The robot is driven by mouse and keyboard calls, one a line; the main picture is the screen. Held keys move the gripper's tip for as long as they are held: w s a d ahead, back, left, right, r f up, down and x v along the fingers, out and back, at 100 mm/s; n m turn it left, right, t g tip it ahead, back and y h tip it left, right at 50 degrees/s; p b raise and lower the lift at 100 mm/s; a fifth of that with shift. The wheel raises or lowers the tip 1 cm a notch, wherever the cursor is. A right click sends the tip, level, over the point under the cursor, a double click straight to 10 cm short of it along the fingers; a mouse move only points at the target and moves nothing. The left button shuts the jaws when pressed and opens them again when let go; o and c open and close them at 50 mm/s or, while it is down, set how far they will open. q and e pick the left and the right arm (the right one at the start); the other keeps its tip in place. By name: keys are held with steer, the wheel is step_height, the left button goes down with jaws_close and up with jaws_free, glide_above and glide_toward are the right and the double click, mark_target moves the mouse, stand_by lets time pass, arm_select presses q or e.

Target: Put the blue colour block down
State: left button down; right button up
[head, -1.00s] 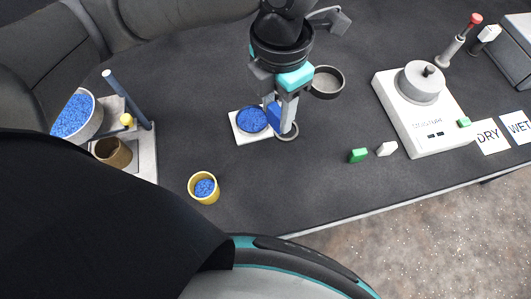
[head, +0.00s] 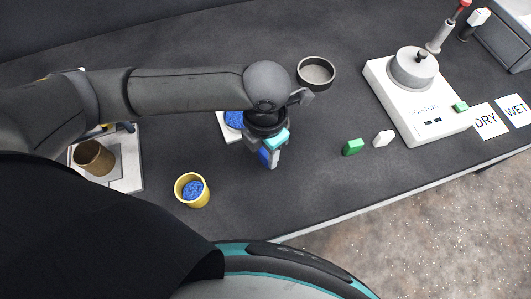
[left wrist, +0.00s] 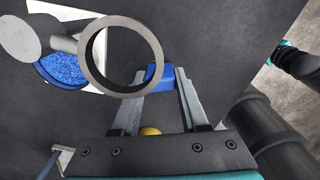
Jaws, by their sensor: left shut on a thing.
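My left gripper (head: 270,164) is shut on the blue colour block (head: 264,157), over the middle of the dark table. In the left wrist view the block (left wrist: 157,75) shows between the two fingertips (left wrist: 160,82), partly covered by a grey ring (left wrist: 86,56). I cannot tell whether the block touches the table. A green block (head: 352,147) and a white block (head: 384,138) stand to the right, apart from the gripper. My right gripper is not in view.
A dish of blue grains (head: 233,120) is partly hidden behind the arm. A yellow cup (head: 206,192) stands to the left. An empty grey dish (head: 330,68) and a white device (head: 380,72) stand behind to the right. The table front is clear.

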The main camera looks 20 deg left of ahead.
mark_target(266, 152)
arm_select(q)
steer(key=shift+f, duration=0.6)
steer(key=shift+f, duration=0.1)
steer(key=shift+c, duration=2.1)
jaws_free()
steer(key=shift+r, duration=0.4)
step_height(266, 152, up, 12)
steer(key=p, duration=0.2)
steer(key=shift+f+p, duration=0.25)
steer(key=shift+p, duration=0.05)
